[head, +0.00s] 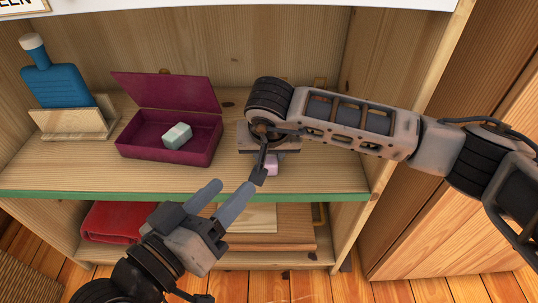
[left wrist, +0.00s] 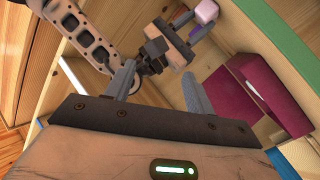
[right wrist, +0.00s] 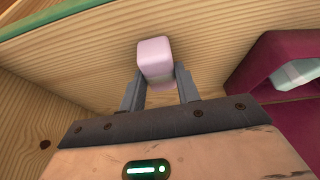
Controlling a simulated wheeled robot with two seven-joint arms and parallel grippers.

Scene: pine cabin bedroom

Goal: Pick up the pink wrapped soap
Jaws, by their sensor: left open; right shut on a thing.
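The pink wrapped soap (right wrist: 155,62) is between the fingers of my right gripper (right wrist: 160,90), which is shut on it. In the head view the soap (head: 271,164) shows just below my right gripper, over the upper shelf near its front edge. It also shows in the left wrist view (left wrist: 206,12). I cannot tell for sure whether the soap touches the shelf. My left gripper (head: 232,194) is open and empty, in front of the shelf's green edge. Its fingers also frame the left wrist view (left wrist: 160,82).
An open maroon box (head: 140,150) holding a pale wrapped bar (head: 177,135) stands left of the right gripper. A blue bottle (head: 58,82) stands in a wooden holder (head: 72,124) further left. A red folded cloth (head: 110,222) lies on the lower shelf. The cabinet's side wall is at right.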

